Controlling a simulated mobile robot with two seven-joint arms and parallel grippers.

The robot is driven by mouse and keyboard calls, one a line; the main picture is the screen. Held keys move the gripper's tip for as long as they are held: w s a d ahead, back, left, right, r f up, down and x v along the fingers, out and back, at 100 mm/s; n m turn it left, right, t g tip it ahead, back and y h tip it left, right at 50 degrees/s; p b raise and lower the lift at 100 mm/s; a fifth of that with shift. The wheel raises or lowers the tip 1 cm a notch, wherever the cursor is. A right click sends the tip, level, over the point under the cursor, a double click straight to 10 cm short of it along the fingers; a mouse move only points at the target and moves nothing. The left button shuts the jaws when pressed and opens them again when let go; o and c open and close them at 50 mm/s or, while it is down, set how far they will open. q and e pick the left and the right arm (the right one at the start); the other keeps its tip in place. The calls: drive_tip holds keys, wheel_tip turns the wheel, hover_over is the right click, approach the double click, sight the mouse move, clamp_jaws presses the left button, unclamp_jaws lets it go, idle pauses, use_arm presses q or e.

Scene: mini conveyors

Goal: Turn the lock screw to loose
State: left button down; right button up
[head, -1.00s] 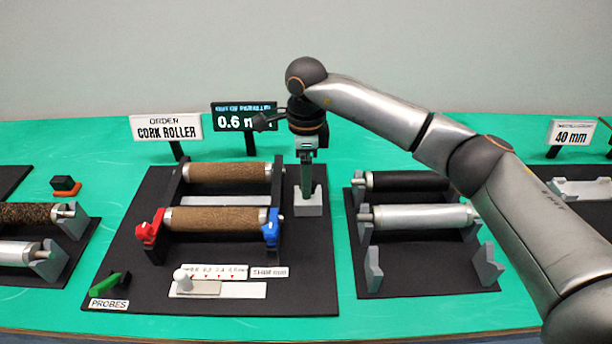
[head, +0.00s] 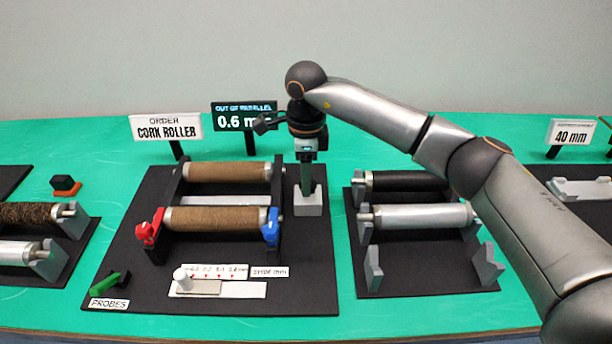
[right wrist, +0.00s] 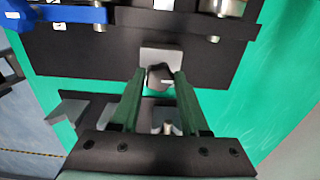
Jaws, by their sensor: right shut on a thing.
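The lock screw shows in the right wrist view as a small dark knob (right wrist: 159,77) with a pale mark, in front of a light grey block (right wrist: 161,53). In the head view the grey block (head: 309,205) stands at the right side of the black rig board, and the knob is hidden by my gripper. My right gripper (head: 306,190) points down at the block. Its two green-tinted fingers are on either side of the knob in the right wrist view, shut on it. My left gripper is not in view.
Two cork rollers (head: 215,218) lie left of the gripper, with a red end piece (head: 150,228) and a blue one (head: 270,228). A display (head: 243,116) reads 0.6. A rack with a black and a silver roller (head: 424,217) stands close on the right.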

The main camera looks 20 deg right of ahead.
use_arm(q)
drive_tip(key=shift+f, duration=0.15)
use_arm(e)
drive_tip(key=shift+n, duration=0.3)
clamp_jaws()
drive_tip(key=shift+n+b, duration=0.3)
drive_tip(key=shift+n, duration=0.3)
drive_tip(key=n, duration=0.2)
drive_tip(key=shift+s+n+b, duration=0.1)
drive_tip(key=shift+n+b, duration=0.2)
drive_tip(key=shift+b, duration=0.05)
drive_tip(key=n, duration=0.2)
drive_tip(key=shift+n, duration=0.4)
drive_tip(key=n+b, duration=0.1)
drive_tip(key=n, duration=0.2)
drive_tip(key=shift+s+n, duration=0.1)
drive_tip(key=shift+n, duration=0.2)
drive_tip(key=n, duration=0.5)
drive_tip(key=shift+d, duration=0.1)
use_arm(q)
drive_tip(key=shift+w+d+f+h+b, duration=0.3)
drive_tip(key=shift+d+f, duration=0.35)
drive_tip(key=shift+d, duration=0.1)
use_arm(e)
drive_tip(key=n, duration=0.5)
drive_tip(key=shift+d, duration=0.1)
drive_tip(key=shift+n, duration=0.3)
